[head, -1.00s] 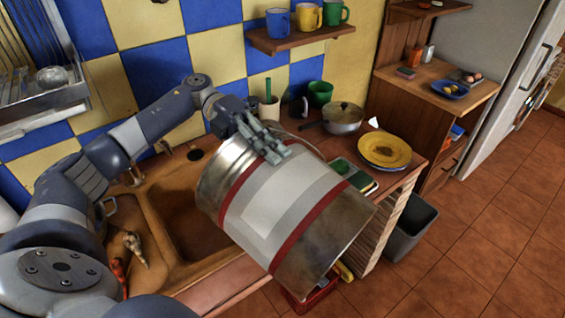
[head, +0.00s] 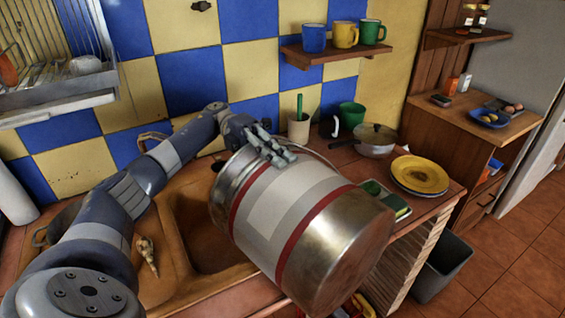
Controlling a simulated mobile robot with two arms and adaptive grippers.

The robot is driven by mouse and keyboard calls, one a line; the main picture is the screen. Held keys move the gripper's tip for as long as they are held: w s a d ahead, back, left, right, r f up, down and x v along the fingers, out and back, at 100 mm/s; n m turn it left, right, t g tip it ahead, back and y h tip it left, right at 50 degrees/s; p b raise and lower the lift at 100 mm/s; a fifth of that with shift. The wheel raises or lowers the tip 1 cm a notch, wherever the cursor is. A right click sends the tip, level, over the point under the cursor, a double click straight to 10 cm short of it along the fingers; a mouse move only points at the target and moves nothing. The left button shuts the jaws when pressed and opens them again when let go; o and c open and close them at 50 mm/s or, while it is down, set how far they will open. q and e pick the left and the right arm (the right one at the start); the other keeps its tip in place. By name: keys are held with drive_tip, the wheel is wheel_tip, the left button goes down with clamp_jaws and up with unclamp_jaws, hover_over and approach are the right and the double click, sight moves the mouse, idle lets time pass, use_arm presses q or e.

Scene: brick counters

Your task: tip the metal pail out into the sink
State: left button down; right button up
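The metal pail (head: 345,250), with a pale label and red bands, is held in the air at the right end of the sink. It is tilted, its base toward the camera and lower right, its mouth end toward the upper left. My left gripper (head: 275,148) is at the pail's upper side near the mouth end, with its fingers against the wall; the far finger contact is hidden. The sink (head: 195,235) is a brown basin, partly covered by the pail and my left arm. The pail's inside is hidden. My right gripper is not in view.
Right of the pail are yellow plates (head: 420,176), a lidded pot (head: 375,140) and a green cup (head: 352,114). A pale root-like item (head: 147,254) lies on the sink's left part. A dish rack (head: 60,75) hangs at upper left. A grey bin (head: 442,268) stands on the floor.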

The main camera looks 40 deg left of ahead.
use_arm(q)
drive_tip(key=shift+r, duration=0.1)
drive_tip(key=shift+h+b, duration=0.4)
drive_tip(key=shift+h, duration=0.1)
drive_tip(key=shift+r, duration=0.2)
idle(1.6)
